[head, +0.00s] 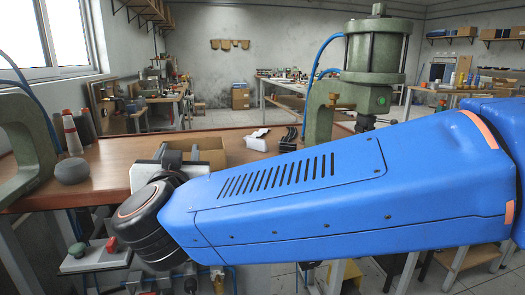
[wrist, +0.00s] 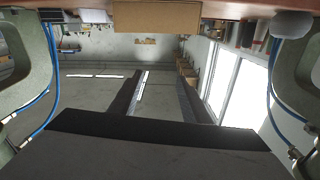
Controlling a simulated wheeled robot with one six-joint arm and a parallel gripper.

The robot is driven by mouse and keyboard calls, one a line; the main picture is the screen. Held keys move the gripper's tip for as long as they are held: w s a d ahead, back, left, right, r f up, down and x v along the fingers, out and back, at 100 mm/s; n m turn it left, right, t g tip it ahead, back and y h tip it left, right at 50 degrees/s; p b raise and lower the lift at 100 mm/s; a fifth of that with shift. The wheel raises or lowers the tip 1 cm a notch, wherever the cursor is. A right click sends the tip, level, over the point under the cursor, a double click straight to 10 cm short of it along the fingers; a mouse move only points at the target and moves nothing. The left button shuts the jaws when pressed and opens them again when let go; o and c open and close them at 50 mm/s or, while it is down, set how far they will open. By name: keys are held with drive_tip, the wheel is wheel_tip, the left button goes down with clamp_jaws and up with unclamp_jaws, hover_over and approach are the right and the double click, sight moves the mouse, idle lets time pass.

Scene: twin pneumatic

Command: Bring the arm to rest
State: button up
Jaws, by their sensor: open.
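My blue arm spans the head view from the right edge to the lower left, over the front of the bench, and ends in a black wrist joint. My gripper (head: 178,156) lies behind that joint in the head view and is partly hidden by the arm. In the wrist view my gripper (wrist: 163,76) shows two dark fingers spread apart with nothing between them. The wrist picture is upside down, with the bench along its top edge.
A brown wooden bench (head: 110,182) carries a green press (head: 366,75) at right and another green press frame (head: 25,140) at left. A cardboard box (head: 212,158), a white container (head: 257,142), a grey round object (head: 72,171) and thread cones (head: 72,133) stand on it. A button box (head: 95,256) is below.

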drive_tip(key=w+d+r+n+g+y, duration=0.1)
drive_tip(key=w+d+n+y, duration=0.1)
drive_tip(key=w+d+y, duration=0.45)
drive_tip(key=s+d+f+n+g+h, duration=0.1)
drive_tip(key=s+d+f+g, duration=0.15)
drive_tip(key=d, duration=0.35)
drive_tip(key=s+d+f+n+g+h, duration=0.1)
drive_tip(key=d+f+g, duration=0.1)
drive_tip(key=d+f, duration=0.35)
drive_tip(key=s+d+f+m+g+h, duration=0.1)
drive_tip(key=s+d+f+g+h, duration=0.1)
drive_tip(key=s+d+f, duration=0.4)
drive_tip(key=s+d+f+m+g+h, duration=0.2)
drive_tip(key=s+d+f, duration=0.5)
drive_tip(key=d, duration=0.6)
drive_tip(key=s+d+f+m+g+h, duration=0.2)
drive_tip(key=s+d+f+g+h, duration=0.1)
drive_tip(key=s+d+f, duration=0.4)
drive_tip(key=d+h, duration=0.1)
drive_tip(key=d, duration=0.2)
drive_tip(key=shift+d, duration=0.2)
